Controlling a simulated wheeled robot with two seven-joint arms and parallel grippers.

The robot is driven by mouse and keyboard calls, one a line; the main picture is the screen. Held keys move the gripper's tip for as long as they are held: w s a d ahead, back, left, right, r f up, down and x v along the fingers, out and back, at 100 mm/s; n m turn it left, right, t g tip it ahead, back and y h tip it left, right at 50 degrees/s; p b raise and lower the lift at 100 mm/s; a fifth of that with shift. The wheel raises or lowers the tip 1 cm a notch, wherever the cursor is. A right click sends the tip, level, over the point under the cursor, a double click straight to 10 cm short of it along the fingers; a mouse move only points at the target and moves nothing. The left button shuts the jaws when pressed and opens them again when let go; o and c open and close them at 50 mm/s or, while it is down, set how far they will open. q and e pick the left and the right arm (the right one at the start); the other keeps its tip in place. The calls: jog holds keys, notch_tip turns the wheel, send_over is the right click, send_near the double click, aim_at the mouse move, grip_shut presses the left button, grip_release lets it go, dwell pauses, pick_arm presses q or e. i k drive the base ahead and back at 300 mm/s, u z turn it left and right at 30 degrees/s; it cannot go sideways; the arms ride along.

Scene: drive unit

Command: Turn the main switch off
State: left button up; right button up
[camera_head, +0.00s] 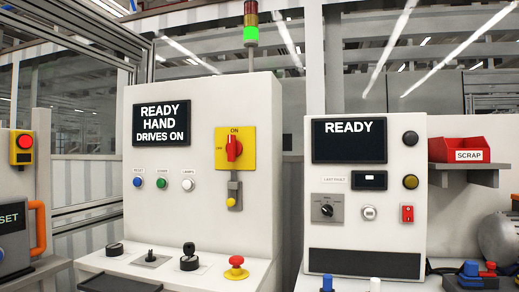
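The main switch (233,148) is a red rotary knob on a yellow plate, on the upright white panel of the left cabinet. "ON" is printed above it and a small label, too small to read surely, is at its left. The red handle stands upright, pointing to ON. A grey bracket with a yellow piece (233,194) hangs just below the plate. The cabinet's display (161,123) reads "READY HAND DRIVES ON". Neither of my grippers shows in the head view.
A stack light (251,32) glows green above the cabinet. A red mushroom button (236,268), a joystick (189,257) and other knobs stand on the desk below. A second cabinet (414,224) with a "READY" display is at the right. A red SCRAP bin (460,149) sits on a shelf.

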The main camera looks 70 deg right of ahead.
aim_at(234, 148)
jog(key=u, duration=0.05)
jog(key=k, duration=0.15)
jog(key=z, duration=1.55)
